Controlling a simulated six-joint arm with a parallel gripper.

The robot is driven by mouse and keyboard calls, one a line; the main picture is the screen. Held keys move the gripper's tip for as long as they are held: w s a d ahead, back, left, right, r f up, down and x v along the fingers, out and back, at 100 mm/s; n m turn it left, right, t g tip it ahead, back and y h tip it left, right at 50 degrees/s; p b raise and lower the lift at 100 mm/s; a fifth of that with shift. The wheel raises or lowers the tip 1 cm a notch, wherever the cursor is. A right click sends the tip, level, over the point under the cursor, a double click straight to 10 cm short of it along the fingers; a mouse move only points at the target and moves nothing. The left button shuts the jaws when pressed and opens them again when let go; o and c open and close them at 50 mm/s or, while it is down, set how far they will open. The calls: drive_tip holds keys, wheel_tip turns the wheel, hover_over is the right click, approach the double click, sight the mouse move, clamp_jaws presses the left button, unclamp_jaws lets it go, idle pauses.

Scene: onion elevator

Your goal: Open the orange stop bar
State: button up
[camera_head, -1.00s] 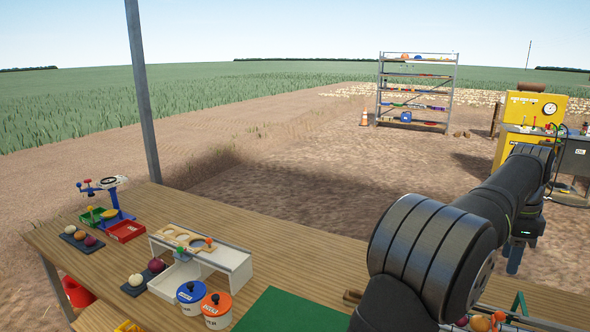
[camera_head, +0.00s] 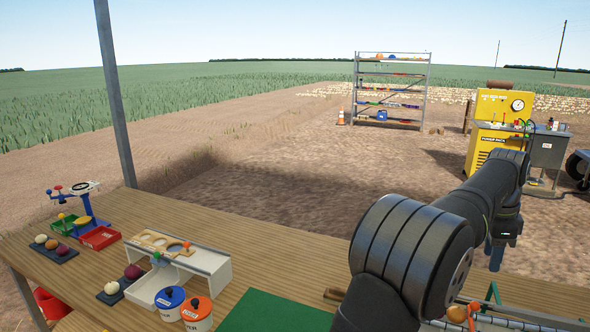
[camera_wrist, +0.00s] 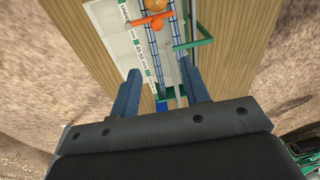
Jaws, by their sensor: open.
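The orange stop bar (camera_wrist: 151,20) lies across the blue rails of the elevator (camera_wrist: 153,45) at the top of the wrist view, with an orange knob on it. A brown onion (camera_wrist: 155,4) sits just beyond it, against or close to the bar. My gripper (camera_wrist: 160,82) is open and empty, its two blue-grey fingers apart above the lower part of the elevator, short of the bar in the picture.
A green post (camera_wrist: 193,43) stands right of the rails, and a white labelled board (camera_wrist: 125,40) lies left. In the head view, a green mat (camera_head: 285,312), blue-lidded pot (camera_head: 170,303), orange-lidded pot (camera_head: 197,312) and white sizing stand (camera_head: 205,268) occupy the wooden table (camera_head: 150,215).

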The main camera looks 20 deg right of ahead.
drive_tip(key=s+d+f+n+h, duration=0.3)
drive_tip(key=s+d+f+h, duration=0.1)
drive_tip(key=s+d+f, duration=0.1)
drive_tip(key=shift+s+f, duration=0.6)
drive_tip(key=shift+f, duration=0.8)
clamp_jaws()
drive_tip(key=w+a+f+n+g+h, duration=0.1)
drive_tip(key=w+a+n+g+h, duration=0.1)
drive_tip(key=w+a+n, duration=1.1)
drive_tip(key=d+f, duration=0.1)
drive_tip(key=f, duration=0.1)
drive_tip(key=d+f+m, duration=0.1)
drive_tip(key=f, duration=0.2)
drive_tip(key=d+f+m, duration=0.1)
drive_tip(key=f, duration=0.1)
drive_tip(key=shift+s+d+f, duration=0.15)
drive_tip(key=shift+s+d, duration=0.05)
drive_tip(key=s, duration=0.1)
drive_tip(key=d, duration=0.1)
drive_tip(key=s+d, duration=0.1)
drive_tip(key=shift+s+r, duration=0.25)
drive_tip(key=shift+s, duration=0.05)
drive_tip(key=shift+s+d, duration=0.2)
drive_tip(key=shift+s, duration=0.15)
